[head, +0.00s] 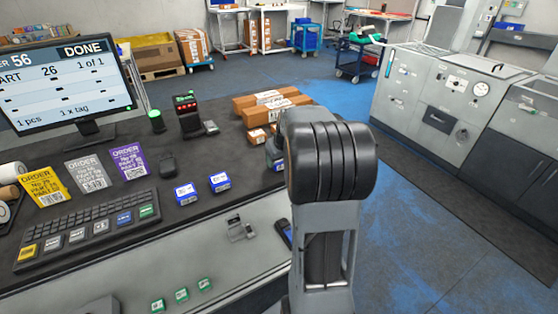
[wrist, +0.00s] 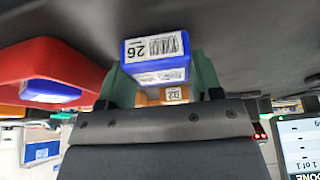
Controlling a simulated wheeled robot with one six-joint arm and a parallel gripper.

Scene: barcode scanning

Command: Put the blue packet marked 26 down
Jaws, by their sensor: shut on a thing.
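In the wrist view, the blue packet marked 26 (wrist: 155,52) sits between the green fingers of my gripper (wrist: 160,78), which are shut on it. Its white label with the number 26 shows clearly. The dark desk surface (wrist: 235,35) appears close beyond the packet; I cannot tell whether they touch. In the head view, my arm hides the gripper and the held packet.
A red tray (wrist: 45,60) is beside the packet in the wrist view, with another blue packet (wrist: 48,92) at it. In the head view, two blue packets (head: 186,193) (head: 220,182) lie on the desk (head: 140,180). Brown boxes (head: 270,100) stand behind. The monitor (head: 65,85) reads DONE.

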